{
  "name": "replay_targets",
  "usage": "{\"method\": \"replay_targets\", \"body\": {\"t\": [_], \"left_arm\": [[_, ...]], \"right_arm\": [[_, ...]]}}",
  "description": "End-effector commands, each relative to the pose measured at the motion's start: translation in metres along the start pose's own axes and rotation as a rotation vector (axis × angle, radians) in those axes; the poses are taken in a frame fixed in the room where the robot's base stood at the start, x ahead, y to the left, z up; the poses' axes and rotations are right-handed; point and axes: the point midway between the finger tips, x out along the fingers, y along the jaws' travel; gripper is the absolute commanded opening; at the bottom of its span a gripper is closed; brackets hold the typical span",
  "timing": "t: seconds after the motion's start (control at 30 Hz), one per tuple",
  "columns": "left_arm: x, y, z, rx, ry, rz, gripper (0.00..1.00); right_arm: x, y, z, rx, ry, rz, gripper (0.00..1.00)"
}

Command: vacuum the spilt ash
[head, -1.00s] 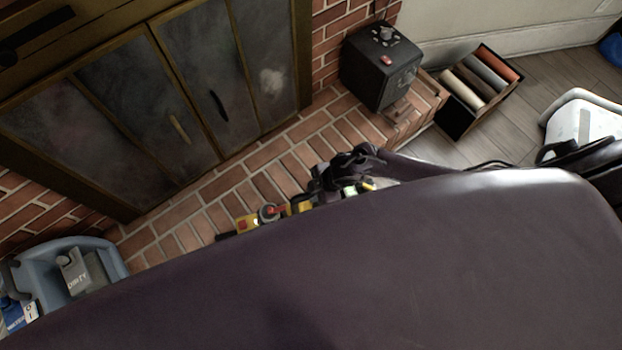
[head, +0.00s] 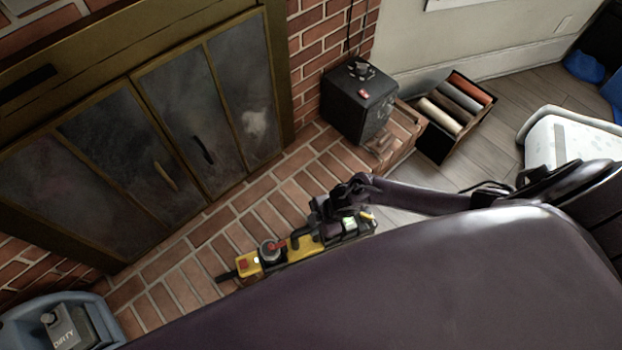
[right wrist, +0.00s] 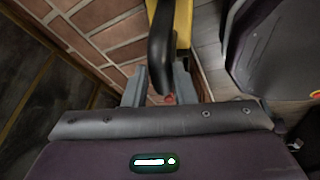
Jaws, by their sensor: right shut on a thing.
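A yellow and black handheld vacuum (head: 303,245) with a red button and a dark nozzle is above the brick hearth, its nozzle pointing left. I cannot tell whether the nozzle touches the bricks. My right gripper (head: 338,212) is at the vacuum's rear. In the right wrist view its two grey fingers (right wrist: 158,90) are on either side of the black handle (right wrist: 161,50), shut on it. I cannot make out any spilt ash; my own dark body hides much of the lower right. My left gripper is not in view.
Glass fireplace doors (head: 150,140) stand behind the brick hearth (head: 185,270). A black box (head: 358,105) with a knob stands on the hearth's right end, beside a crate (head: 436,143) of rolls. A blue-grey bucket (head: 30,317) marked DIRTY is lower left. A white container (head: 570,145) is right.

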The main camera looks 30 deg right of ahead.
Motion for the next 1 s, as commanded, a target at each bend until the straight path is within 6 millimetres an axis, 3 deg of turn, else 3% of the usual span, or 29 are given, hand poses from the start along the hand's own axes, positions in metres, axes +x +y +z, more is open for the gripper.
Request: {"method": "replay_targets", "body": {"t": [0.47, 1.0], "left_arm": [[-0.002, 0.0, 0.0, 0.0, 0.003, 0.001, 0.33], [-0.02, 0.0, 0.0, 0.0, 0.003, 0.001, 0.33]], "right_arm": [[-0.007, 0.003, 0.014, 0.0, 0.002, 0.005, 0.0], [-0.025, 0.006, 0.006, 0.0, 0.003, 0.005, 0.0]]}}
